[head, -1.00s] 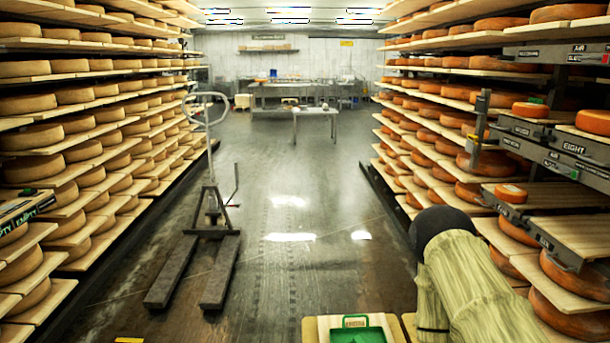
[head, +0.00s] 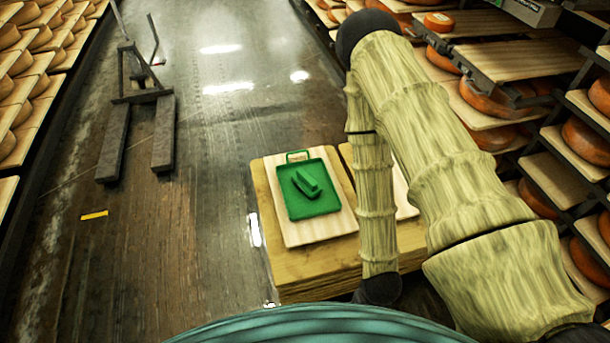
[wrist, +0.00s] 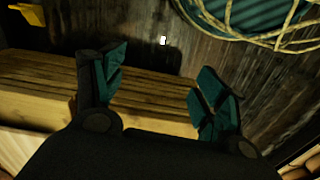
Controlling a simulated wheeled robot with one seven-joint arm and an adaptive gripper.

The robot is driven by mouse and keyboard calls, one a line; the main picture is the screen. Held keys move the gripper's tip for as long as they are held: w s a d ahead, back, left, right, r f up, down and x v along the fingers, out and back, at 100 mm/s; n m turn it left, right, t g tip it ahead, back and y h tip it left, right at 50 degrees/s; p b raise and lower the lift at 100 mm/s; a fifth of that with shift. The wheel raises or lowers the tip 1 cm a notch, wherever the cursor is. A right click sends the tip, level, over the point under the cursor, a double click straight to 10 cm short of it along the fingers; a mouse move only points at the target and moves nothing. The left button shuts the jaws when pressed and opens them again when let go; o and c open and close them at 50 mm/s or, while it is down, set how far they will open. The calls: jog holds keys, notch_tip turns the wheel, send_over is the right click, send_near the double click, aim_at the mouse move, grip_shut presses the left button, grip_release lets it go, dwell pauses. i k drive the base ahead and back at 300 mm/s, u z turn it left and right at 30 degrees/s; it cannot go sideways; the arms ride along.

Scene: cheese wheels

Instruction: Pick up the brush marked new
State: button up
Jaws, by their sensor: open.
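A green brush (head: 306,183) lies in a green tray (head: 325,205) in the head view. The tray has a small loop handle at its far end and rests on a pale board. No marking on the brush is readable. My gripper (wrist: 152,92) shows in the wrist view with its two teal-tipped fingers spread apart and nothing between them. It is over the edge of a wooden stack, and no brush shows in that view. In the head view my arm hangs to the right of the tray and my gripper cannot be made out.
The pale board (head: 290,232) lies on a wooden stack (head: 318,283). A second board (head: 402,208) is partly hidden behind my arm. Shelves of cheese wheels line both sides. A dark fork-legged lifter (head: 135,125) stands on the floor at left.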

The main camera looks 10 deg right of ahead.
aim_at(302, 180)
jog(key=u, duration=3.15)
jog(key=k, duration=1.75)
jog(key=z, duration=1.95)
jog(key=i, duration=0.55)
